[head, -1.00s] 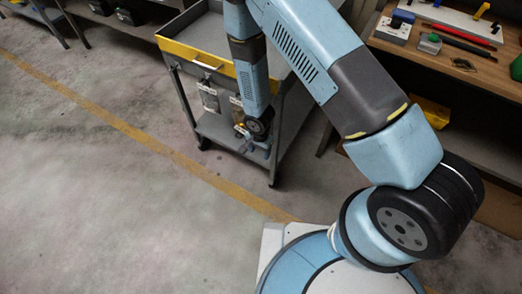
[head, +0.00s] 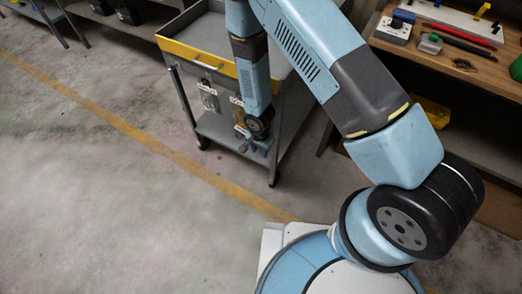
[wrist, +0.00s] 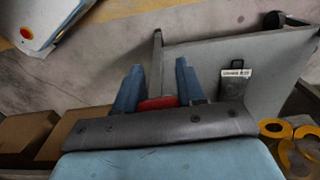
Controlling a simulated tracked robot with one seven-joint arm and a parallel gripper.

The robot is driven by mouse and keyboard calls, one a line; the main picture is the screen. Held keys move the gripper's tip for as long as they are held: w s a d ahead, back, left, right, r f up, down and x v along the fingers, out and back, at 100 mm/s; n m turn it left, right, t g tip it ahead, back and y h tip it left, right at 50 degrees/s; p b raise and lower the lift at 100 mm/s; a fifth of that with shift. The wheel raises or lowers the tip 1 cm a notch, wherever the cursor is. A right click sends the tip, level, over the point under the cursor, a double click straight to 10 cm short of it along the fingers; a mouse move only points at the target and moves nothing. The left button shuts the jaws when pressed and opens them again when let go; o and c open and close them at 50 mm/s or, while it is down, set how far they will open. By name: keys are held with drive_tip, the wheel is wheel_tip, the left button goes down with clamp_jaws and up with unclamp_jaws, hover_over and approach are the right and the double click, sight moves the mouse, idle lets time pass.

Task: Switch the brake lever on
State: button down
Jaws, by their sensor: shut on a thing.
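The grey cart (head: 200,58) with a yellow front edge stands ahead of my base in the head view. My gripper (head: 255,148) is low at the cart's near side, by its lower shelf. In the wrist view my gripper (wrist: 157,72) has its two blue fingers on either side of a red piece, which I take to be the brake lever (wrist: 157,103). The fingers are shut on it. Most of the lever is hidden by the fingers and the gripper body, so its exact position cannot be told.
A black piece with a white label (wrist: 237,72) is on the grey panel in the wrist view. A workbench with tools (head: 440,45) stands at the right. The floor left of the cart is clear.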

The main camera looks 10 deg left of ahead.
drive_tip(key=shift+w+d+r, duration=0.15)
drive_tip(key=shift+w+r, duration=0.2)
drive_tip(key=shift+r, duration=0.05)
drive_tip(key=c, duration=0.8)
unclamp_jaws()
drive_tip(key=shift+o, duration=0.2)
wheel_tip(320, 180, up, 14)
drive_tip(key=shift+f, duration=0.15)
